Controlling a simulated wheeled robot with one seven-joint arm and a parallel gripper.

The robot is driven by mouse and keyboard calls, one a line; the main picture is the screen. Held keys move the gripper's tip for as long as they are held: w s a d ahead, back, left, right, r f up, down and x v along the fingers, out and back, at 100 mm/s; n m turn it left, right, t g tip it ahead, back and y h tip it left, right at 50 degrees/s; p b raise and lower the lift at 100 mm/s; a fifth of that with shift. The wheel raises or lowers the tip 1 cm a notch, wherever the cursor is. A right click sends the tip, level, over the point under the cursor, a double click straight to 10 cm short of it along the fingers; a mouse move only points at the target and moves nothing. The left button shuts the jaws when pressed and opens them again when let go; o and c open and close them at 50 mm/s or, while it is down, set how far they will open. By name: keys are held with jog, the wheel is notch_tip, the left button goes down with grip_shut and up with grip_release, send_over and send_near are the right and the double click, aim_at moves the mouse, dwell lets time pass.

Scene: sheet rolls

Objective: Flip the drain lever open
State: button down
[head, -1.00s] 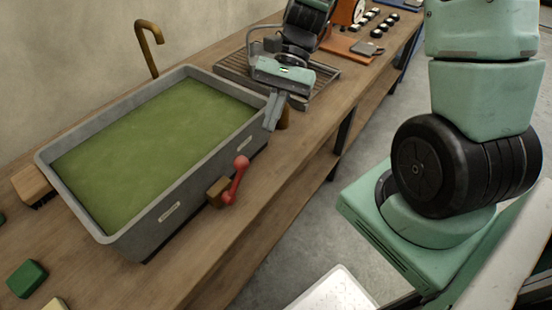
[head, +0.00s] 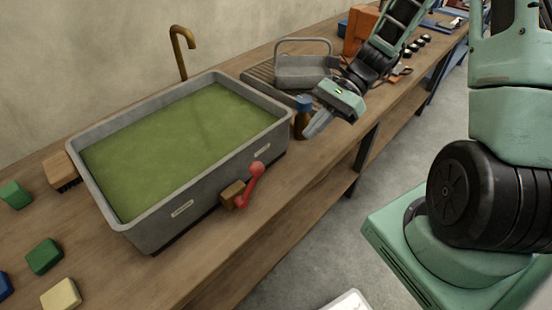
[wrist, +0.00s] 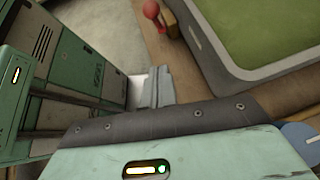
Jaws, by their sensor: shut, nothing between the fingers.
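The red drain lever (head: 251,184) sticks out from a brass valve block (head: 233,194) on the front wall of the grey basin (head: 165,232). Its round knob is at the upper end, and the lever leans up to the right. The basin holds green liquid (head: 180,145). My gripper (head: 313,131) is shut and empty, to the right of the lever and apart from it, near the basin's right corner. In the wrist view the lever's red knob (wrist: 151,10) shows at the top, beyond my fingers (wrist: 160,88).
A blue-capped brown bottle (head: 302,118) stands right behind my gripper. A grey carrier (head: 305,72) sits on a slatted rack. A brush (head: 61,171) and coloured blocks (head: 44,257) lie left of the basin.

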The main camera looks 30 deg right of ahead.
jog(key=s+a+f+p, duration=0.1)
jog(key=a+f, duration=0.2)
jog(key=a, duration=0.7)
jog(key=shift+s+a+f, duration=0.25)
jog(key=shift+a+f, duration=0.05)
jog(key=shift+f, duration=0.1)
jog(key=shift+w+r, duration=0.1)
